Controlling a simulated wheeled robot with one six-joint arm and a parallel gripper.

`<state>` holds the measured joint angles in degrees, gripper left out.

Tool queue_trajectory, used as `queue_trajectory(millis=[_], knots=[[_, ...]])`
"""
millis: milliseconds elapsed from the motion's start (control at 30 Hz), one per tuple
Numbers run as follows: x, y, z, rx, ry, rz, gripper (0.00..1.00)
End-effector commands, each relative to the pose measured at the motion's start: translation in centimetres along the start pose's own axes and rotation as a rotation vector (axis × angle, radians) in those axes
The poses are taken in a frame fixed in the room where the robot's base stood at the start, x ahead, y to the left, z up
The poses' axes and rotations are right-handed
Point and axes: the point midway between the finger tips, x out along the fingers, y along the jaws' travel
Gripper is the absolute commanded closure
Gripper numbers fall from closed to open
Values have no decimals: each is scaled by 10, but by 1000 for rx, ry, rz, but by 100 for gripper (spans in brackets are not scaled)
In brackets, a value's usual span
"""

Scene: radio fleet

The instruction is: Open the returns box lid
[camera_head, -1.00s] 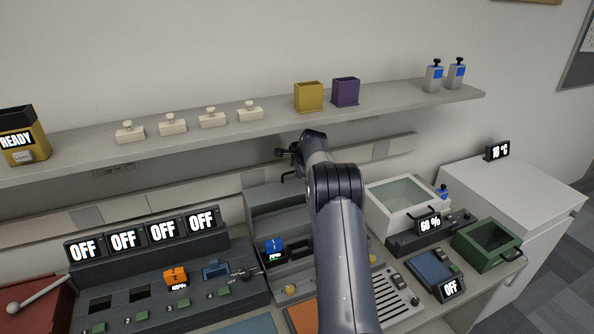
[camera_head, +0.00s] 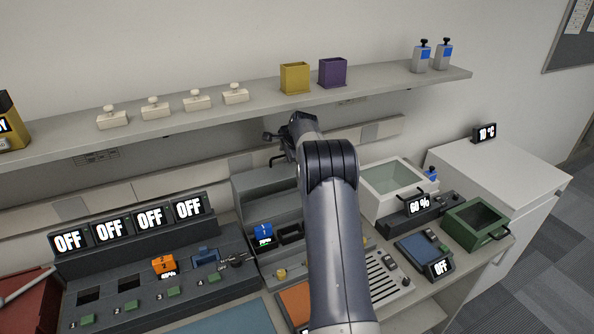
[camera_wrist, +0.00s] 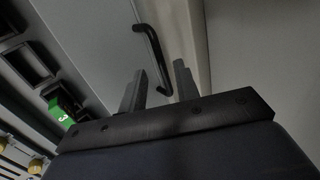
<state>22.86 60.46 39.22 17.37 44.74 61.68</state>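A grey panel (camera_wrist: 90,40) with a black bar handle (camera_wrist: 150,48) fills much of the wrist view. I cannot tell for sure whether it is the returns box lid; no label shows. My gripper (camera_wrist: 160,85) is open, and the handle's near end appears between its two fingertips. I cannot tell whether they touch it. In the head view, my gripper (camera_head: 272,137) is small and partly hidden behind my arm, above the grey stepped unit (camera_head: 258,183) at the back of the bench.
A shelf (camera_head: 200,112) with yellow (camera_head: 295,78) and purple (camera_head: 332,73) bins runs close above my arm. Right of my arm are a white open-topped box (camera_head: 373,202) and a green box (camera_head: 466,232). A charger with OFF displays (camera_head: 128,228) stands left.

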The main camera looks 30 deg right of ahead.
Motion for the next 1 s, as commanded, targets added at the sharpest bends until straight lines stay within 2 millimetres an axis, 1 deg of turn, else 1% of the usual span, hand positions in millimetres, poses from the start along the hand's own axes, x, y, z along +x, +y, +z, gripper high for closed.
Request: queue_trajectory(millis=[33,600,733,1000], knots=[[-3,7,0,1,1,0,70],[-53,69,0,2,2,-1,70],[-60,78,0,0,1,1,70],[-65,82,0,0,1,1,70]])
